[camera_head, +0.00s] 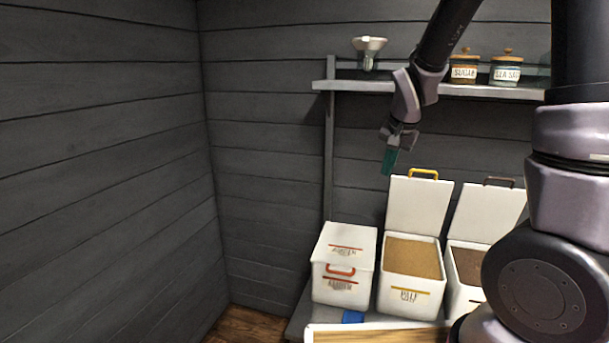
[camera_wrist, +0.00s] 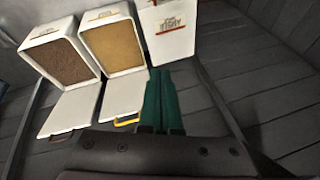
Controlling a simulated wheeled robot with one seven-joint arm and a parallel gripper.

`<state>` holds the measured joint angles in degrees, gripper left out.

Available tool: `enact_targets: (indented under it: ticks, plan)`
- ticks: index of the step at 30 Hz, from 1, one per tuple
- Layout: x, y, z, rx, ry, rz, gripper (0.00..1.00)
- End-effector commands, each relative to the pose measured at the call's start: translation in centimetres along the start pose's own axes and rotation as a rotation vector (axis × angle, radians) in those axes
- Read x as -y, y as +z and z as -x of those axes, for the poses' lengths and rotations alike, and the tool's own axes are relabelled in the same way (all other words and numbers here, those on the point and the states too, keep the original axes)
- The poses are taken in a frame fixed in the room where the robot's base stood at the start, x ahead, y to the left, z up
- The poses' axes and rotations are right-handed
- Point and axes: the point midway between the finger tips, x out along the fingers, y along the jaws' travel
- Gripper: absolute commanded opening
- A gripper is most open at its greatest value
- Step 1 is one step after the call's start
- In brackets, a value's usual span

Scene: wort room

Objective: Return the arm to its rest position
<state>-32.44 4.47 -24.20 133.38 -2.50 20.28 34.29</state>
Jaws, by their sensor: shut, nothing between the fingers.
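My gripper (camera_head: 390,160) hangs in the air above and behind the open white bin with the yellow-handled lid, below the wall shelf. Its teal fingers (camera_wrist: 161,100) show side by side in the wrist view, shut with nothing between them. My arm comes down to it from the upper right in the head view, passing in front of the shelf.
A closed white bin with a red handle (camera_head: 344,290) stands left of the open tan-filled bin (camera_head: 410,290) and a brown-filled open bin (camera_head: 464,299). A shelf (camera_head: 450,91) holds a sugar jar (camera_head: 464,70), a salt jar (camera_head: 505,72) and a scoop-like item (camera_head: 369,48). Free air lies left.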

Motion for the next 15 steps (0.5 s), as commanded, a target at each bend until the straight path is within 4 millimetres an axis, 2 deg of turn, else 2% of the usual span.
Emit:
enact_targets:
  ticks: [1,6,12,15]
  plan:
    - [-0.6,-0.2,2.5,0.003,-0.032,-0.010,0.00]
    - [-2.6,0.6,9.6,0.012,-0.109,0.013,0.00]
    - [-5.2,3.2,17.3,-0.023,-0.177,0.077,0.00]
    - [-6.3,4.9,20.2,-0.053,-0.194,0.118,0.00]
